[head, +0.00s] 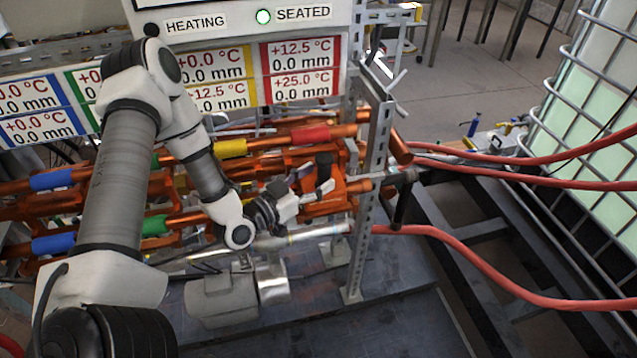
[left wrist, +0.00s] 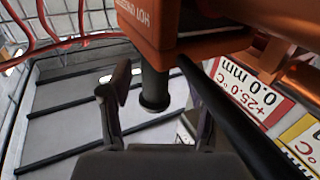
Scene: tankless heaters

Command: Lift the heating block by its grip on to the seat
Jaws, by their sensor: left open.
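The heating block is the orange body with upside-down white lettering (left wrist: 208,14) at the top of the left wrist view. Its dark round grip (left wrist: 153,88) juts down from it, ending in a wider flange. My left gripper (left wrist: 158,112) is open, with one finger on each side of the grip in that view. I see no finger touching it. In the head view my left gripper (head: 314,181) is beside the orange parts at the right of the pipe rack. The exact block is hard to separate from the orange there. The seat cannot be made out clearly. My right gripper is out of view.
Orange pipes with coloured bands (head: 232,148) run behind my left arm. A perforated metal post (head: 370,200) stands just right of the gripper. Red hoses (head: 480,262) run right. A display panel (head: 300,70) shows a green lamp between HEATING and SEATED. A caged tank (head: 605,130) is at right.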

